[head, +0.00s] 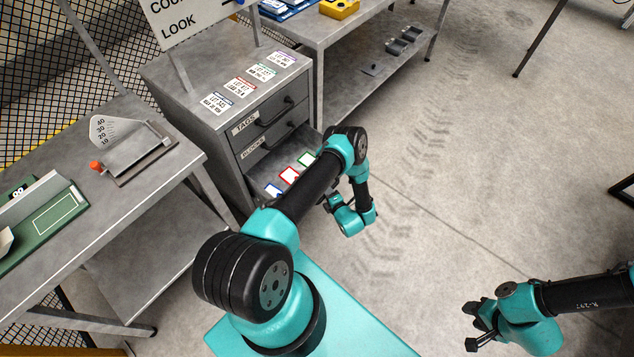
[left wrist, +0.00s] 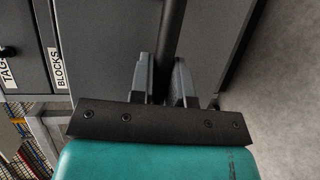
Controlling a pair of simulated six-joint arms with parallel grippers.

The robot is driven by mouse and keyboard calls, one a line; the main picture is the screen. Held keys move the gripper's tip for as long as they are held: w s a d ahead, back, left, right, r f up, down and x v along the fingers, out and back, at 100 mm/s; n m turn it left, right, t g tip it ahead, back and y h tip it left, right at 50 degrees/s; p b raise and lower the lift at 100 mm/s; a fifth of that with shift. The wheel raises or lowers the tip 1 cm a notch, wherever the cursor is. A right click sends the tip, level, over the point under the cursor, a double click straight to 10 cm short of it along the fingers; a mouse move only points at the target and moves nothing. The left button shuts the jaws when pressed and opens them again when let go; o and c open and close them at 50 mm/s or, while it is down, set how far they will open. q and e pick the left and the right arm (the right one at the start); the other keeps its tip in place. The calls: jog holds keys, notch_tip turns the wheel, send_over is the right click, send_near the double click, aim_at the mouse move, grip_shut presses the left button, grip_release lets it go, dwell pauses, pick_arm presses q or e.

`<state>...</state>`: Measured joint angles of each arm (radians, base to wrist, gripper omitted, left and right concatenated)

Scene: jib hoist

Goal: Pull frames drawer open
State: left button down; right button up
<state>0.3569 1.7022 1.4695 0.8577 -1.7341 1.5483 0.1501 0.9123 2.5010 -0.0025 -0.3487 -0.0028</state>
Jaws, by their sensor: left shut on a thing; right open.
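The frames drawer (head: 262,172) is the lowest drawer of the grey cabinet and stands out from it, open. A blue-edged frame (head: 273,190), a red-edged frame (head: 289,175) and a green-edged frame (head: 306,159) lie inside. My left arm crosses over the drawer and hides its front in the head view. In the left wrist view, my left gripper (left wrist: 162,80) is shut on the drawer's dark bar handle (left wrist: 171,30). My right gripper (head: 474,324) is open and empty above the floor at the lower right.
The cabinet (head: 190,75) has TAGS (head: 270,106) and BLOCKS (head: 272,138) drawers above, both shut, and several cards on top. A workbench (head: 130,205) stands at left, a shelved table (head: 345,35) behind right.

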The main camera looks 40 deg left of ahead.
pick_arm(q)
jog(key=d, duration=0.8)
jog(key=shift+w, duration=0.15)
jog(key=c, duration=1.1)
grip_release()
jog(key=v, duration=1.7)
jog(key=shift+d, duration=0.25)
